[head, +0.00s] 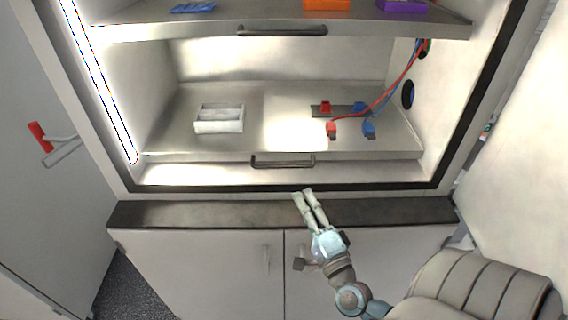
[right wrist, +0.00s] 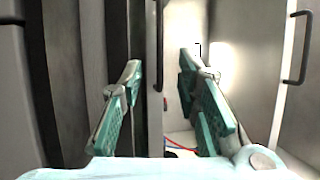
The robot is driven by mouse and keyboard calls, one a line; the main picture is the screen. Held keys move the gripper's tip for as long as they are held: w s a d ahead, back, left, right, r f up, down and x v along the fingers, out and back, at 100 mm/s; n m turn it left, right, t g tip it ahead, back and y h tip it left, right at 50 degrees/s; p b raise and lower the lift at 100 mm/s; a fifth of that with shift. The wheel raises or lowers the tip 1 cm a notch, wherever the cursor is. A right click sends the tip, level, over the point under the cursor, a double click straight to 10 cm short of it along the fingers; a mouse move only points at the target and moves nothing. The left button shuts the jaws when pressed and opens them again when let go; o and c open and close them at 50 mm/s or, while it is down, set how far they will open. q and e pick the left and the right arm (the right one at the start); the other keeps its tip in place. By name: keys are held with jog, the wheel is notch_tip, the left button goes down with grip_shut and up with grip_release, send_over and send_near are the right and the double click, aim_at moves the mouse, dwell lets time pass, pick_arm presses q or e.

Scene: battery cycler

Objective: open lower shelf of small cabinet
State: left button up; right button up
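The small cabinet's lower shelf (head: 230,140) is a grey metal tray in the lit interior. Its dark bar handle (head: 283,161) is at the middle of its front edge. My right gripper (head: 308,193) is below and in front of that handle, near the cabinet's bottom frame, apart from the handle in the head view. In the right wrist view my right gripper (right wrist: 165,100) is open with nothing between its fingers. A dark vertical bar (right wrist: 158,45), seemingly the lower handle, shows beyond the gap between the fingers. My left gripper is not in view.
The lower shelf holds a white box (head: 219,119) and red and blue cable clips (head: 332,130). The upper shelf (head: 190,30) has its own handle (head: 282,30). A dark ledge (head: 200,214) and closed doors (head: 200,262) lie below. A grey chair-like form (head: 480,285) is at lower right.

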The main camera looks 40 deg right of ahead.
aim_at(283, 165)
jog(key=p+x, duration=0.1)
jog(key=x, duration=1.1)
jog(key=shift+w, duration=0.35)
grip_shut()
